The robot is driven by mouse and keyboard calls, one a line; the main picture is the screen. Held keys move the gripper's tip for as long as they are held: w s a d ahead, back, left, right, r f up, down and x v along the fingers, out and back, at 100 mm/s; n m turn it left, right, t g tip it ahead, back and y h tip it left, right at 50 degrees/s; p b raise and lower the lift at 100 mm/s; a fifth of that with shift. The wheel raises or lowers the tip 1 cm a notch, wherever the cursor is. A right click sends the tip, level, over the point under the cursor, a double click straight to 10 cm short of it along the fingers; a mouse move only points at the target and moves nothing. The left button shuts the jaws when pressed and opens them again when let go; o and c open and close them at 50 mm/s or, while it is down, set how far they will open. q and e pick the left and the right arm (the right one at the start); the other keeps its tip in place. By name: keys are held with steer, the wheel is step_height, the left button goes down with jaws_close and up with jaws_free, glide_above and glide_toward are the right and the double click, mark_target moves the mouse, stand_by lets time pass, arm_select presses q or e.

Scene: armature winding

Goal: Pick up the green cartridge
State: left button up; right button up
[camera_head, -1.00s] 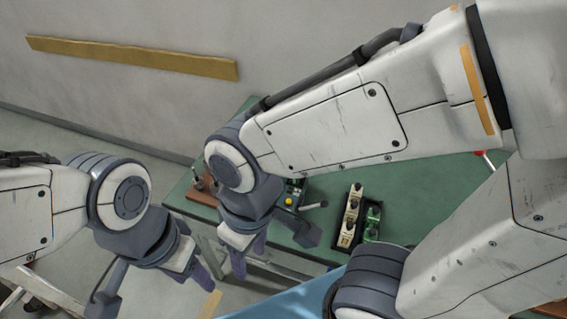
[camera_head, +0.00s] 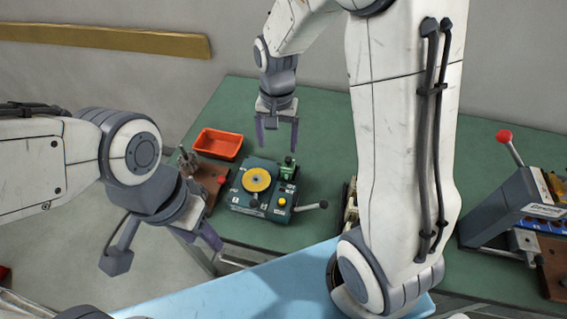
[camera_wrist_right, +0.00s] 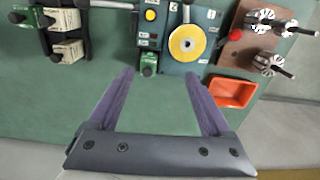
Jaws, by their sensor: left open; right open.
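A small green cartridge (camera_head: 288,170) stands upright at the back right corner of the winding machine (camera_head: 240,200), beside its yellow disc (camera_head: 257,179). It also shows in the right wrist view (camera_wrist_right: 149,60), beyond and between my fingertips. My right gripper (camera_head: 277,138) is open and empty, above the table behind the cartridge, apart from it. In the right wrist view, the right gripper's fingers (camera_wrist_right: 158,85) are spread with bare green table between them. My left gripper (camera_head: 202,236) is open and empty, off the table's front left edge.
An orange tray (camera_head: 218,144) and a wooden-based fixture (camera_head: 204,180) stand left of the machine. The rack (camera_head: 347,207) is mostly hidden by my right arm. A press with a red-knobbed lever (camera_head: 504,136) stands at right. The back of the table is clear.

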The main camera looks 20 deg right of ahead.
mark_target(288, 158)
steer(key=w+d+f+m, duration=0.1)
steer(key=d, duration=0.1)
steer(key=w+d+f+m, duration=0.1)
steer(key=f, duration=0.1)
steer(key=shift+w+d+f, duration=0.1)
steer(key=shift+d, duration=0.25)
step_height(288, 158, down, 5)
steer(key=shift+w+d+r, duration=0.1)
steer(key=shift+r, duration=0.1)
step_height(288, 158, down, 4)
steer(key=shift+f+p, duration=0.2)
steer(key=shift+p, duration=0.7)
steer(key=shift+f, duration=0.6)
jaws_close()
